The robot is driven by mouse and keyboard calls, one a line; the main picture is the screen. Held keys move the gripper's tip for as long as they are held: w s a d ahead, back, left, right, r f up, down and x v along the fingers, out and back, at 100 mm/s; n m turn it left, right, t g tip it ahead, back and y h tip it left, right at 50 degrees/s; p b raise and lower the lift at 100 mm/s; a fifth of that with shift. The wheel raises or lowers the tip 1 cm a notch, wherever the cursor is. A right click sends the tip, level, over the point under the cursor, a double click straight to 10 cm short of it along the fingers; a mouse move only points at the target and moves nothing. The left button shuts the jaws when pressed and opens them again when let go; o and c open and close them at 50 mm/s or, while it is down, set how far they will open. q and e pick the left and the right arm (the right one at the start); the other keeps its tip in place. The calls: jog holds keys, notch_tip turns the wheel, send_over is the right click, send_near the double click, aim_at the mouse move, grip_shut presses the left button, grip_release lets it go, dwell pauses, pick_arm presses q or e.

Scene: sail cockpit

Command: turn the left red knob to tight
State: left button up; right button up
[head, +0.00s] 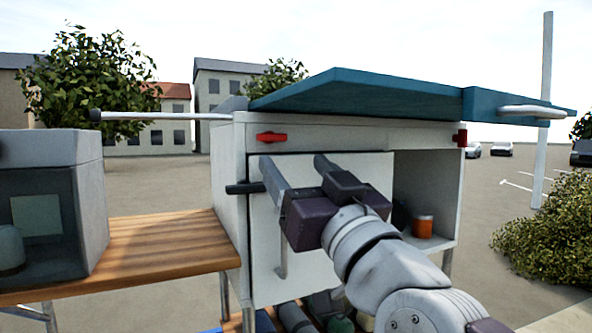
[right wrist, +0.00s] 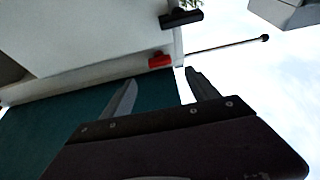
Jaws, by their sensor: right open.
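The left red knob (head: 271,137) is on the upper left front of the white cabinet, its bar lying about level. It also shows in the right wrist view (right wrist: 160,61), beyond and between my fingertips. My right gripper (head: 292,162) is open and empty, its two fingers pointing toward the cabinet front just below the knob in the head view. I see no contact with the knob. A second red knob (head: 462,138) is at the cabinet's upper right edge. No tight mark is readable. My left gripper is not in view.
A teal lid (head: 370,95) overhangs the cabinet (head: 232,130) above the knobs. A black handle (head: 243,188) sticks out left below the left knob. An orange jar (head: 422,226) stands in the open compartment. A wooden bench (head: 160,245) lies to the left.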

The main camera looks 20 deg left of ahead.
jog(key=w+d+f+m+t+h+b, duration=0.35)
jog(key=w+d+f+h+b, duration=0.35)
jog(key=w+d+f, duration=0.7)
jog(key=w+d+f+m+g+h, duration=0.1)
jog(key=w+d+f+h, duration=0.15)
jog(key=f, duration=0.55)
jog(key=w+d+f+m+g+h+b, duration=0.1)
jog(key=d+f, duration=0.3)
jog(key=f, duration=0.3)
jog(key=w+d+f+g+h, duration=0.2)
jog(key=d+f, duration=0.1)
jog(key=f, duration=0.5)
jog(key=s+d+f+m+g+h+b, duration=0.1)
jog(key=s+d+f+g, duration=0.2)
jog(key=f, duration=0.6)
jog(key=s+d+f+m+g+h+b, duration=0.15)
jog(key=s+d+f, duration=0.25)
jog(key=f, duration=0.4)
jog(key=s+d+f+g+h, duration=0.1)
jog(key=s+d+f+g, duration=0.2)
jog(key=f, duration=0.6)
jog(key=s+d+f+m+g, duration=0.1)
jog(key=s+f, duration=0.3)
jog(key=s, duration=0.4)
jog(key=s+d+f+g, duration=0.1)
jog(key=s+f+g, duration=0.3)
jog(key=s, duration=0.4)
jog(key=shift+s+d+f+m+h, duration=0.3)
jog(key=shift+d+f+m+h, duration=0.1)
jog(key=shift+f, duration=0.15)
